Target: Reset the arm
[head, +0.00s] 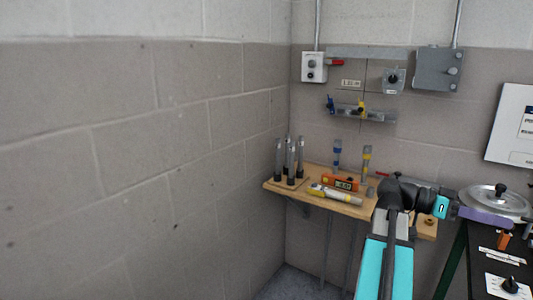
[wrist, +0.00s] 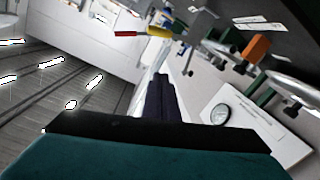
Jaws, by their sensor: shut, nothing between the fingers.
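My arm rises from the bottom of the head view with teal and black links and bends right at its dark wrist. My gripper (wrist: 161,80) shows in the wrist view as dark, closed fingers pointing away from the camera, with nothing seen between them. In the head view the purple end of my gripper (head: 487,217) lies in front of the round metal lidded vessel (head: 496,198); I cannot tell whether they touch. A teal and black part of my own wrist fills the bottom of the wrist view.
A wooden shelf (head: 345,207) holds dark-based cylinders (head: 290,160), a yellow-and-grey tool (head: 330,194) and an orange meter (head: 342,183). Grey boxes (head: 438,69) and a switch box (head: 314,67) hang on the block wall. The left side is bare wall.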

